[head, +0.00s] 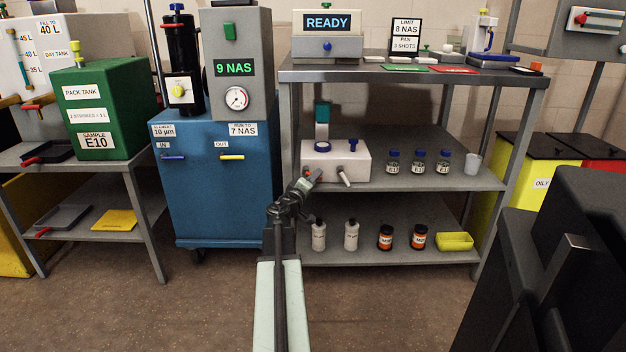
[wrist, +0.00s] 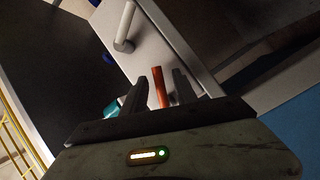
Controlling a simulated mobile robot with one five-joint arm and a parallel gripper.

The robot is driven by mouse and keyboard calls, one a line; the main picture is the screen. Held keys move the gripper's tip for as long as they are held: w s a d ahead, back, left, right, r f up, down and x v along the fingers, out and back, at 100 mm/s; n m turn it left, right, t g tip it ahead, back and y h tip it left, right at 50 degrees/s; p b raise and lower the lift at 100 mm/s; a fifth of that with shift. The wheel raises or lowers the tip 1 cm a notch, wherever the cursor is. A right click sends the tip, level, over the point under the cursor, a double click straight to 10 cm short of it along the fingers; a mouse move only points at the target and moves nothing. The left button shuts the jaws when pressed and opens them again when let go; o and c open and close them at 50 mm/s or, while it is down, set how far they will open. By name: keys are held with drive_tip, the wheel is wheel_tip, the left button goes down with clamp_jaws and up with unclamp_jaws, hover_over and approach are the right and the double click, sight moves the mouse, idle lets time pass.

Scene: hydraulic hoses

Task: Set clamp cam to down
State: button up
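A white box-shaped unit (head: 330,160) stands on the middle shelf of the rack. An orange-red lever on its left front shows in the wrist view (wrist: 160,88); my gripper mostly hides it in the head view. A pale lever (head: 344,177) sticks out of the front further right, and also shows in the wrist view (wrist: 125,28). No label tells which lever is the clamp cam. My gripper (head: 313,177) is at the unit's left front. In the wrist view its fingers (wrist: 160,92) are apart, one on each side of the orange lever, with visible gaps.
Several small bottles (head: 418,162) and a white cup (head: 473,163) stand right of the unit. A blue cabinet (head: 215,195) stands close on the left.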

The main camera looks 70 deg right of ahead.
clamp_jaws()
drive_tip(key=shift+w+d, duration=0.3)
drive_tip(key=shift+w+a+f+m+t+y+p, duration=0.2)
drive_tip(key=shift+m+y+p, duration=0.25)
drive_tip(key=shift+m+p, duration=0.4)
drive_tip(key=shift+w+a+f+m+t+y+p, duration=0.1)
drive_tip(key=shift+a+f+m+t+y+p, duration=0.15)
drive_tip(key=shift+m+y+p, duration=0.55)
drive_tip(key=shift+w+a+f+m+t+y+p, duration=0.15)
drive_tip(key=shift+m+p, duration=0.4)
drive_tip(key=shift+m, duration=0.6)
drive_tip(key=shift+a+f, duration=0.1)
drive_tip(key=shift+o, duration=0.5)
unclamp_jaws()
drive_tip(key=shift+w, duration=0.1)
